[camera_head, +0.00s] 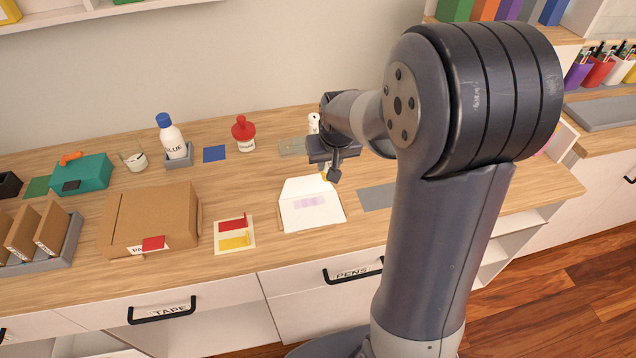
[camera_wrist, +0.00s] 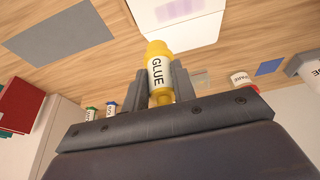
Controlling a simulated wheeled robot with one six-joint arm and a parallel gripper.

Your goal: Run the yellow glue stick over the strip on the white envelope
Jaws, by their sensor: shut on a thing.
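The white envelope (camera_head: 309,221) lies on the wooden desk with its flap open toward the back. A pale lilac strip (camera_head: 310,202) runs across it; part of the strip shows at the top edge of the wrist view (camera_wrist: 172,9). My gripper (camera_head: 327,168) is over the back right corner of the envelope. In the wrist view its fingers are shut on the yellow glue stick (camera_wrist: 158,73), whose label reads GLUE. The stick's far end points toward the envelope (camera_wrist: 188,30). In the head view my gripper hides most of the stick. I cannot tell whether it touches the paper.
A card with red and yellow strips (camera_head: 235,247) and a cardboard box (camera_head: 145,220) lie left of the envelope. A grey mat (camera_head: 376,197) lies to its right. A glue bottle (camera_head: 172,138) and a red-capped bottle (camera_head: 244,138) stand behind. Bare desk surrounds the envelope.

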